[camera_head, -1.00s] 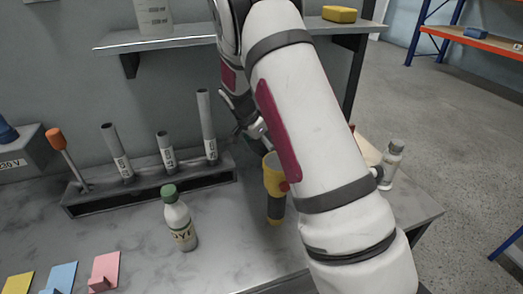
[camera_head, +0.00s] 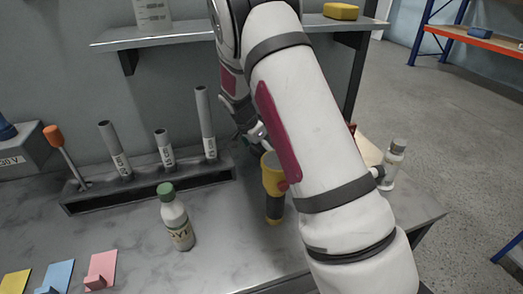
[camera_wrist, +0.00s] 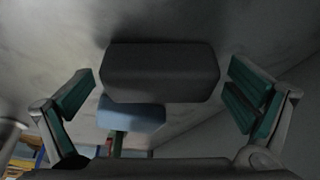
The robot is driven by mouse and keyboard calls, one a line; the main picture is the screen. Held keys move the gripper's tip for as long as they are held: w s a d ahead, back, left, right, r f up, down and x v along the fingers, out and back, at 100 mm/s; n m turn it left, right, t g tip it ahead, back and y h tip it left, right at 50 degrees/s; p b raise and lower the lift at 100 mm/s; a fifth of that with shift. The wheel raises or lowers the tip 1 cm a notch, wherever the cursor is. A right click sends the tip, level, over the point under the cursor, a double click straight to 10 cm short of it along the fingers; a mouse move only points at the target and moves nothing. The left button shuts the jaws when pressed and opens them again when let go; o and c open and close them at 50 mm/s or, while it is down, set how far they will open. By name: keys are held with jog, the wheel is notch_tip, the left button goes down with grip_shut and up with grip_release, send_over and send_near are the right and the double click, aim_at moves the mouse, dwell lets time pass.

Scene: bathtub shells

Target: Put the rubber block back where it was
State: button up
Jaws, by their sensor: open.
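A dark grey block (camera_wrist: 160,72), which looks like the rubber block, shows in the wrist view between the two finger pads. There is a visible gap to the pad on each side. My gripper (camera_wrist: 160,95) is open, with green pads. In the head view my gripper (camera_head: 252,132) is low behind the yellow tool, near the rack's right end, mostly hidden by my arm. The block cannot be made out in the head view. A blue rounded thing (camera_wrist: 132,116) shows just below the block in the wrist view.
A dark rack (camera_head: 150,190) holds several grey tubes and an orange-handled tool. A yellow and black tool (camera_head: 273,185) stands beside my arm. A green-capped bottle (camera_head: 176,220) is in front, another bottle (camera_head: 392,165) at right. A shelf (camera_head: 160,36) hangs above.

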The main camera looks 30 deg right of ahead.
jog(key=s+a+r+n+y, duration=0.1)
jog(key=s+a+r, duration=0.2)
jog(key=r, duration=0.4)
jog(key=s+a+r+n, duration=0.2)
jog(key=s+a+r, duration=0.15)
jog(key=r, duration=0.45)
jog(key=s+a+r+n+t+y, duration=0.1)
jog(key=s+a+r+n, duration=0.1)
jog(key=s+r, duration=0.3)
jog(key=s+a+r+n+t+y, duration=0.1)
jog(key=s+a+r+n, duration=0.15)
jog(key=s, duration=0.45)
jog(key=s+a+n, duration=0.2)
jog(key=s+n, duration=0.2)
jog(key=s, duration=0.5)
jog(key=s+a+n+y, duration=0.1)
jog(key=s+a+n, duration=0.2)
jog(key=s, duration=0.6)
jog(key=shift+s+a+r+n+t+y, duration=0.3)
jog(key=shift+s+r+n+t, duration=0.1)
jog(key=shift+n, duration=0.25)
